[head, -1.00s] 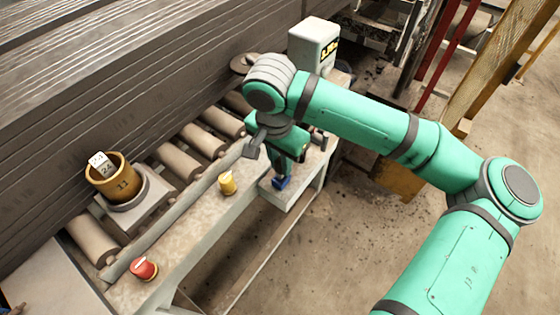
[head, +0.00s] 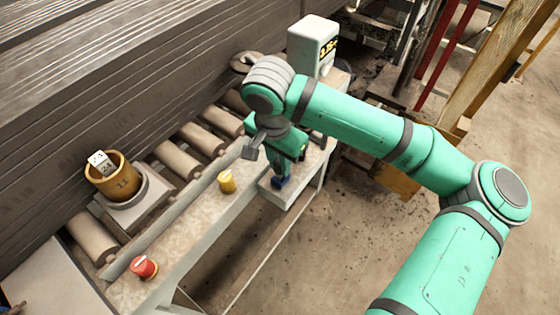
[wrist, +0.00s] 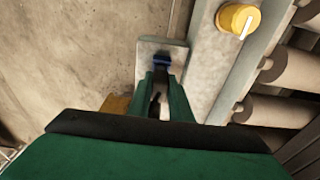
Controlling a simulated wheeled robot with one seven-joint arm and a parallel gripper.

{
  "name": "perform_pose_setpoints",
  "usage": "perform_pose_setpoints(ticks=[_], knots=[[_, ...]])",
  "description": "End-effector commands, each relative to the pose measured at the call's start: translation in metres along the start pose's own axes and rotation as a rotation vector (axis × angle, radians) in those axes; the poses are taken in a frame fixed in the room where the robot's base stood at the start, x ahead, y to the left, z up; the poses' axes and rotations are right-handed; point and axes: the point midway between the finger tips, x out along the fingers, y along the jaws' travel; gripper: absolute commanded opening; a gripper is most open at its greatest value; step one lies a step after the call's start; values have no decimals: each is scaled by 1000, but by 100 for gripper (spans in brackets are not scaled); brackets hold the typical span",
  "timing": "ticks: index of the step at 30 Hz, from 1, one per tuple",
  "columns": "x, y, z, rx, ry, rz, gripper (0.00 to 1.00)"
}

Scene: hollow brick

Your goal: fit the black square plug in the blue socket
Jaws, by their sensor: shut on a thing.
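The blue socket (head: 280,182) sits on a small grey ledge at the front side of the roller bench. It also shows in the wrist view (wrist: 161,60), just beyond my fingertips. My gripper (head: 284,168) points down over the socket, with its fingers close to it. In the wrist view my gripper (wrist: 161,84) is shut on a dark piece, the black square plug (wrist: 156,103), seen between the green fingers. The plug's lower end is hidden, and I cannot tell whether it is inside the socket or just above it.
A yellow knob (head: 227,181) and a red knob (head: 144,266) stand on the bench rail (head: 185,240). A brown pot (head: 113,178) with a white numbered block sits at left. A pale display box (head: 313,45) stands behind my arm. Rollers (head: 180,160) run beside the rail.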

Motion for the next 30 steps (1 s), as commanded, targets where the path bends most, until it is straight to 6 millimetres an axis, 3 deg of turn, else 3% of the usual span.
perform_pose_setpoints(ticks=[30], knots=[[16, 1, 2, 1, -1, 0, 0]])
